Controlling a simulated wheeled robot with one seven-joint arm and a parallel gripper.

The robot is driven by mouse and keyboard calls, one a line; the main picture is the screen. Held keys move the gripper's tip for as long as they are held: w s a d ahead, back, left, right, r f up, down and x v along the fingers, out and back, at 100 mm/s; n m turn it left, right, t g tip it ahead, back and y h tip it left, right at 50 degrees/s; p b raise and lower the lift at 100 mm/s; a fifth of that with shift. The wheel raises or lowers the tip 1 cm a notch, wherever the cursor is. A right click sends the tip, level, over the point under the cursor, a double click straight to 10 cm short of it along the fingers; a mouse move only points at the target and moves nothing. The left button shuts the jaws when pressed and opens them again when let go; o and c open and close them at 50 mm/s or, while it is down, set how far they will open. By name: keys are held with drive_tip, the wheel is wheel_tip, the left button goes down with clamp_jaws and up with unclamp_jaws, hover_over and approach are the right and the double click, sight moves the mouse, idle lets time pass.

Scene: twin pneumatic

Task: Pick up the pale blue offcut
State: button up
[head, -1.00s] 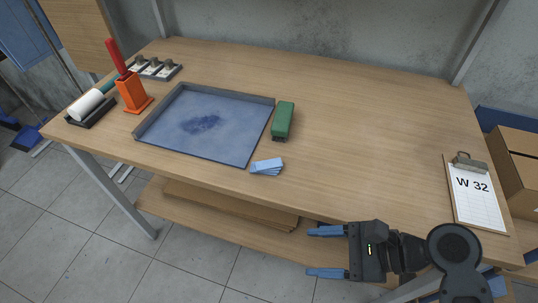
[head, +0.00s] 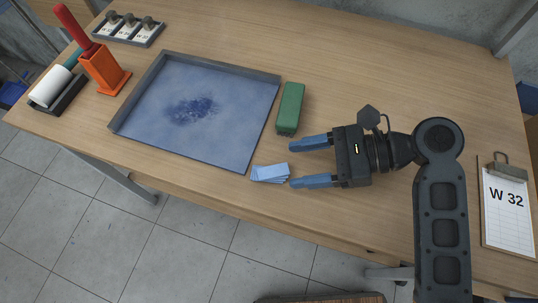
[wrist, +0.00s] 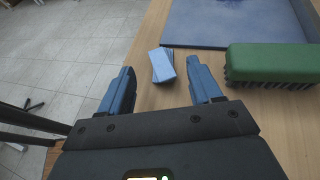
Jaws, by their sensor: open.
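The pale blue offcut (head: 270,173) is a small stack of flat, slightly fanned pieces. It lies on the wooden table just off the blue tray's near right corner, close to the table's front edge. My gripper (head: 291,163) is open and empty, with its blue fingers pointing left towards the offcut, just to its right. In the wrist view the offcut (wrist: 161,65) lies ahead of the fingers, between their lines, nearer the right finger. The open gripper (wrist: 165,80) shows there with nothing between its fingers.
A green brush (head: 290,108) lies behind the offcut, right of the tray (head: 185,162). An orange holder (head: 103,70), a white roller (head: 50,86) and a rack of stamps (head: 128,30) stand at left. A clipboard (head: 507,215) lies at right.

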sight(266, 170)
drive_tip(key=x, duration=0.7)
drive_tip(key=shift+d+f, duration=0.15)
drive_tip(key=shift+f, duration=0.15)
drive_tip(key=c, duration=1)
